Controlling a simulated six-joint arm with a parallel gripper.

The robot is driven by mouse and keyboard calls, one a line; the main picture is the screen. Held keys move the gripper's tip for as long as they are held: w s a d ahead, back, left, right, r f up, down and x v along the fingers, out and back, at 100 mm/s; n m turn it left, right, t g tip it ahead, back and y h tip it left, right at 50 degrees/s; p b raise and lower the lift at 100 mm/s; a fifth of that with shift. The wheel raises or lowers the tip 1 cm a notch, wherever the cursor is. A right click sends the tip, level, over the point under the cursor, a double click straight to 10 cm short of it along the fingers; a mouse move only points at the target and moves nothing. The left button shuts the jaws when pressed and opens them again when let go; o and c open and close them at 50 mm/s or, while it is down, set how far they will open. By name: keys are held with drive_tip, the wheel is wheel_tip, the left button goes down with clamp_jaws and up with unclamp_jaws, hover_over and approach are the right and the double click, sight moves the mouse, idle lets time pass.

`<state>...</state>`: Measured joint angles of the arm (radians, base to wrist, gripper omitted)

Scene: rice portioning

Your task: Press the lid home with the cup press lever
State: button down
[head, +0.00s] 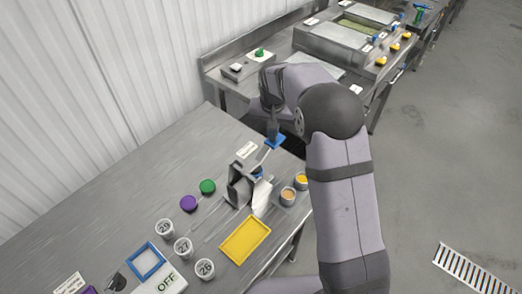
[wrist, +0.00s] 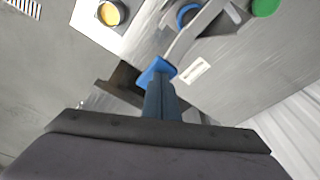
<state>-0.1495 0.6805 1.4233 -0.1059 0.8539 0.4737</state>
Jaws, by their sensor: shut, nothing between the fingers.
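The cup press (head: 239,190) stands near the right edge of the steel table. Its pale lever (head: 266,153) slopes up to a blue handle pad. In the wrist view the lever (wrist: 195,32) runs from the press to the blue pad (wrist: 152,74). My gripper (head: 273,130) is shut and empty, with its fingers pointing down right at the pad. In the wrist view the fingertips (wrist: 160,82) overlap the pad; I cannot tell whether they touch it. A blue rim (wrist: 184,14) shows beneath the lever in the press. How the lid sits is hidden.
Filled cups (head: 288,196) stand right of the press. A yellow tray (head: 224,250), purple lid (head: 188,203), green lid (head: 207,186) and numbered cups (head: 183,248) lie in front and to the left. A white label (wrist: 193,71) lies by the lever. The table's far left is clear.

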drive_tip(key=shift+s+f, duration=0.1)
drive_tip(key=shift+s, duration=0.05)
drive_tip(key=shift+w+p+v, duration=0.2)
drive_tip(key=shift+p+v, duration=0.45)
drive_tip(key=shift+v, duration=0.2)
drive_tip(key=shift+w+p+v, duration=0.15)
drive_tip(key=shift+p+v, duration=0.5)
drive_tip(key=shift+v, duration=0.2)
drive_tip(key=shift+w+p+v, duration=0.2)
drive_tip(key=shift+p+v, duration=0.45)
drive_tip(key=shift+v, duration=0.2)
drive_tip(key=s+d+f+n+g+b, duration=0.1)
drive_tip(key=s+d, duration=0.2)
drive_tip(key=s, duration=1.2)
drive_tip(key=s+d+f+n+g+b, duration=0.1)
drive_tip(key=s+d+f+n, duration=0.1)
drive_tip(key=s, duration=1.4)
drive_tip(key=shift+s+d+y, duration=0.2)
drive_tip(key=shift+d+y, duration=0.1)
drive_tip(key=shift+d, duration=0.35)
